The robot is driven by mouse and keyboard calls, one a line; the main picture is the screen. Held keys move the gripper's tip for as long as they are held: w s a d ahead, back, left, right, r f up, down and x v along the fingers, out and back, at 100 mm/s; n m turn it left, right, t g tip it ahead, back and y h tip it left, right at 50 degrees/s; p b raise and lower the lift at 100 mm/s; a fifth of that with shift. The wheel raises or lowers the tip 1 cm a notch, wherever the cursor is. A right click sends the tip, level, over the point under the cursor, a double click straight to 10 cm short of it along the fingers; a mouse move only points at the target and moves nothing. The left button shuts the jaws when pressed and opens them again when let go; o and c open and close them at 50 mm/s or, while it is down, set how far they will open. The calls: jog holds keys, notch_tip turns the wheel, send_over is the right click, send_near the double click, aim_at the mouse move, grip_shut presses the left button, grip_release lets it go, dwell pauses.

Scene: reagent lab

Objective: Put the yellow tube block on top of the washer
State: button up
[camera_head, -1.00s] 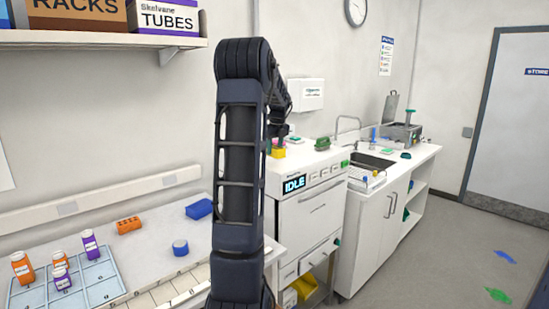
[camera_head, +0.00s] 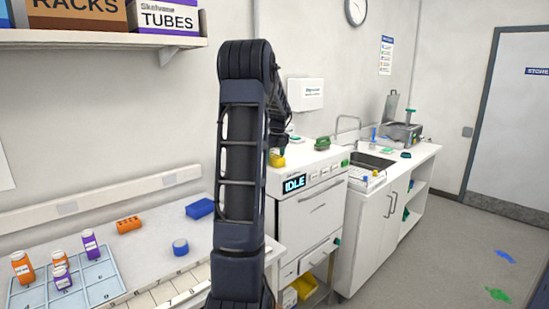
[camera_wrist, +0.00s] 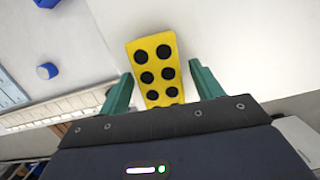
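The yellow tube block (camera_head: 277,161), with black round holes, is on the left part of the white washer's top (camera_head: 308,160) in the head view; it appears to rest there. The washer's display reads IDLE. In the wrist view the yellow tube block (camera_wrist: 156,66) lies over a white surface, between and beyond the two green fingers of my gripper (camera_wrist: 160,80). The fingers are spread, with gaps showing on both sides of the block. In the head view my arm hides the gripper's fingers and part of the washer's left side.
A green item (camera_head: 322,143) stands at the back of the washer top. The sink counter (camera_head: 400,160) is to the right. On the left bench are an orange block (camera_head: 129,224), a blue block (camera_head: 200,208), a blue round item (camera_head: 180,247) and several bottles on a gridded mat.

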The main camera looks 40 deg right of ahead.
aim_at(277, 157)
jog(key=shift+r, duration=0.1)
notch_tip(277, 157, up, 12)
jog(key=s, duration=0.1)
jog(key=shift+s, duration=0.35)
jog(key=s+a+n+t, duration=0.1)
jog(key=s+a+n, duration=0.1)
jog(key=a+n, duration=2.15)
jog(key=s+a+f+n, duration=0.3)
jog(key=s+a+n, duration=0.1)
jog(key=a, duration=0.5)
jog(key=s+a+f+n+t, duration=0.1)
jog(key=s+a+f+n, duration=0.2)
jog(key=s+a+n, duration=0.2)
jog(key=s+a+f+n, duration=0.3)
jog(key=s+a, duration=0.3)
jog(key=a, duration=0.6)
jog(key=shift+s+a+f+n+t, duration=0.2)
jog(key=shift+a+f+n+t, duration=0.15)
jog(key=shift+n, duration=0.3)
